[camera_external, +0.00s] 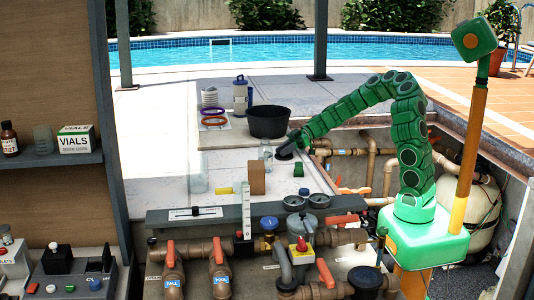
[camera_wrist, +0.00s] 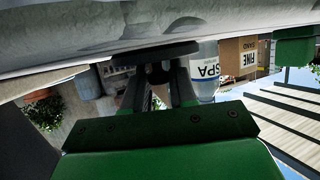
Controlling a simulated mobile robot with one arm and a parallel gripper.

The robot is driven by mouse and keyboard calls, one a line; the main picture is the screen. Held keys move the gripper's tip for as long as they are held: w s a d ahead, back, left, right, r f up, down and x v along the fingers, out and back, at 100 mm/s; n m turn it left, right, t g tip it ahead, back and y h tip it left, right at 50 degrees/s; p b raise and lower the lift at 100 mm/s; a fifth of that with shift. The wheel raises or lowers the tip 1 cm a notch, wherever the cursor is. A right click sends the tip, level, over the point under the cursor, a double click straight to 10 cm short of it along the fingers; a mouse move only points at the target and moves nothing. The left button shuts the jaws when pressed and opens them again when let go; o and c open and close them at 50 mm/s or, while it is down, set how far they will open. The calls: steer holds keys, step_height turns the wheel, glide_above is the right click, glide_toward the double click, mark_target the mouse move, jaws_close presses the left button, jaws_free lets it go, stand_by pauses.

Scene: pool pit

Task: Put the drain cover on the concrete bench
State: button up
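My gripper (camera_external: 292,146) is at the end of the green arm, low over the pale concrete surface (camera_external: 225,166), just below the black bowl in the picture. A dark round disc, which looks like the drain cover (camera_external: 284,153), is at its tip. In the wrist view the disc (camera_wrist: 150,54) shows edge-on, with a small dark stub between the two fingers (camera_wrist: 160,82). The fingers look closed on that stub. The disc lies flat along the pale surface (camera_wrist: 50,55); I cannot tell whether it touches it.
The black bowl (camera_external: 268,121) is just behind the gripper. A glass jar (camera_external: 265,152), a brown block (camera_external: 257,177) and a green piece (camera_external: 298,170) are close by. Pipes and valves (camera_external: 220,268) fill the front.

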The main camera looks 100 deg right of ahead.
steer(key=shift+o, duration=1.3)
steer(key=shift+f, duration=0.2)
